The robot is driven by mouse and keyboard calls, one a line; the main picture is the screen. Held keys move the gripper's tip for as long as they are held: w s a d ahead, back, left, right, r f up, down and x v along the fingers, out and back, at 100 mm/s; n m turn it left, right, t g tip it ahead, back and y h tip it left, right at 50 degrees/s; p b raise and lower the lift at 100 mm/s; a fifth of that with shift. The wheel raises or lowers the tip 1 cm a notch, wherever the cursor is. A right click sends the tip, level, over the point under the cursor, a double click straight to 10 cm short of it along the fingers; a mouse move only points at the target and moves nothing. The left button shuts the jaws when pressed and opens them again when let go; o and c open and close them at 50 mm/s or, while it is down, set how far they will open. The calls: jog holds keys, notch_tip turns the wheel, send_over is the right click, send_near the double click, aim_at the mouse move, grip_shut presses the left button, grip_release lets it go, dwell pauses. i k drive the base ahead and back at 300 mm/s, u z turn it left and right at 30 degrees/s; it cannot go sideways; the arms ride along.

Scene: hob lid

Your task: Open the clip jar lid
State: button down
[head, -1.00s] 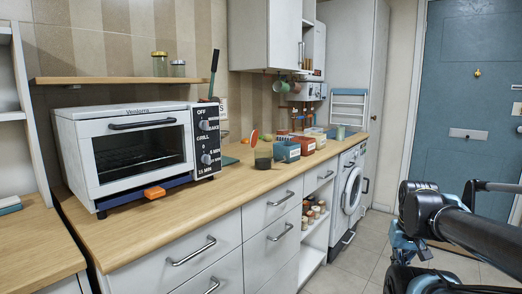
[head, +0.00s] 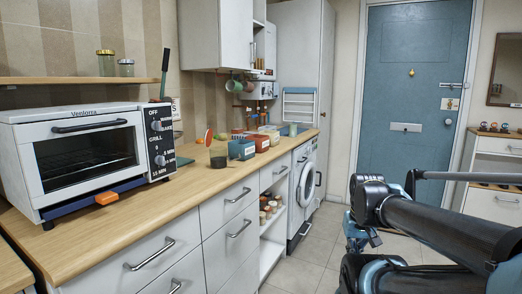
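A small dark glass jar (head: 219,157) stands on the wooden worktop to the right of the oven. A round orange-red disc (head: 208,138) stands up at its upper left, like a raised lid; I cannot tell whether it is joined to the jar, and no clip is clear at this size. My arm reaches in from the lower right, well apart from the jar and over the floor. What seems to be my gripper (head: 360,234) hangs below the arm's bend, partly hidden; its fingers are not clear.
A white toaster oven (head: 85,155) fills the left worktop, with an orange block (head: 106,198) at its front. Two lidded jars, gold-topped (head: 106,63) and silver-topped (head: 126,68), stand on the shelf. Boxes (head: 242,149) sit right of the dark jar. Tiled floor (head: 318,262) is free before the drawers.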

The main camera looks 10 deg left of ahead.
aim_at(208, 138)
jog(key=k, duration=0.4)
jog(key=z, duration=1.15)
jog(key=i, duration=1.75)
jog(key=u, duration=2.45)
